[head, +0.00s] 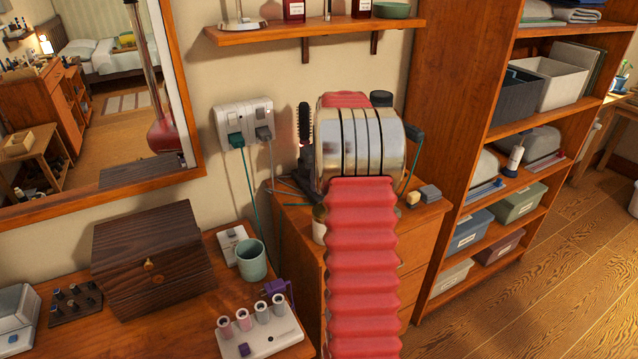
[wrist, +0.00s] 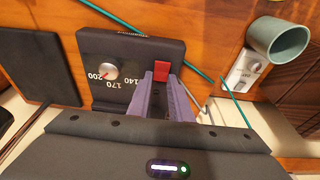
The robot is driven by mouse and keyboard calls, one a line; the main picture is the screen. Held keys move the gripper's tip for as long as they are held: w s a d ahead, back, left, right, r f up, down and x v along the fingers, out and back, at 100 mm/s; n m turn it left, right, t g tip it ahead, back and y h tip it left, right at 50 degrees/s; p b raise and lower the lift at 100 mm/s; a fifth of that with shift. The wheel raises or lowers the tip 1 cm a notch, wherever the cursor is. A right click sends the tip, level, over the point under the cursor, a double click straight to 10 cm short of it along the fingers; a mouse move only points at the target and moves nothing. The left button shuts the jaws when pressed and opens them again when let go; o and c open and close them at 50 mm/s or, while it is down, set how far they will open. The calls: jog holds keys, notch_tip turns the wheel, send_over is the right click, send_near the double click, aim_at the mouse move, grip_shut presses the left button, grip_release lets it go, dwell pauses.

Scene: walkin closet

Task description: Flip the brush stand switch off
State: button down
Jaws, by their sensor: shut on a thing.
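In the wrist view the brush stand (wrist: 125,63) is a dark box with a silver dial (wrist: 104,71) beside the numbers 140, 170 and 200. Its red switch (wrist: 162,73) sits to the right of the dial. My gripper (wrist: 169,78) has its purple fingers at the switch, shut on it, with the red showing at the fingertips. Whether the switch is on or off cannot be told. In the head view the stand is mostly hidden behind my arm; a round brush (head: 304,124) sticks up at its left.
A teal cup (wrist: 279,40) and a white switch plate (wrist: 243,72) lie right of the stand in the wrist view. A teal cord (wrist: 200,72) runs past the stand. In the head view a wall outlet (head: 243,115) with plugs and a wooden box (head: 150,265) are to the left.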

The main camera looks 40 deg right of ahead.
jog(key=shift+w+g, duration=0.3)
jog(key=shift+g, duration=0.1)
jog(key=c, duration=1.6)
grip_release()
jog(key=shift+s, duration=0.1)
jog(key=r, duration=0.4)
jog(key=s+r, duration=0.1)
jog(key=r, duration=0.8)
jog(key=shift+s+a+r, duration=0.25)
jog(key=shift+s, duration=0.1)
